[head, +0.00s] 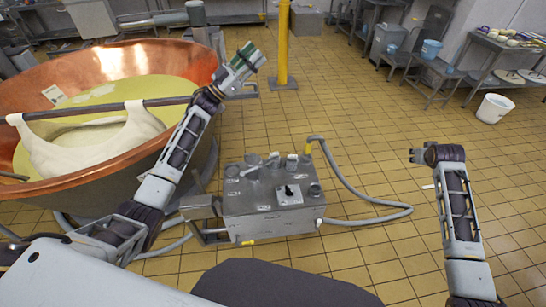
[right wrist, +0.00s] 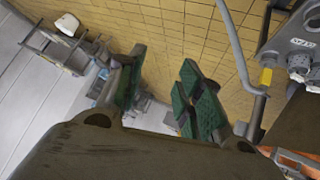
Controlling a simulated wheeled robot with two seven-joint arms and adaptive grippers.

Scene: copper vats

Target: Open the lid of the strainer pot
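No pot is clearly recognisable as the strainer pot. A grey metal box (head: 270,212) on the floor in the middle of the head view has several round caps and fittings on top, with a hose attached. Which of these is a strainer pot lid I cannot tell. My left gripper (head: 252,58) is raised beside the copper vat's right edge, with green finger pads slightly apart and nothing between them. My right gripper (head: 416,155) is right of the box, apart from it. In the right wrist view its green-padded fingers (right wrist: 160,68) are spread and empty.
A copper vat (head: 190,58) with yellow liquid and a cloth hung on a bar fills the left. A grey hose (head: 372,198) loops right of the box. A yellow post (head: 283,45) stands behind. A white bucket (head: 494,108) and shelves are far right. Tiled floor between is clear.

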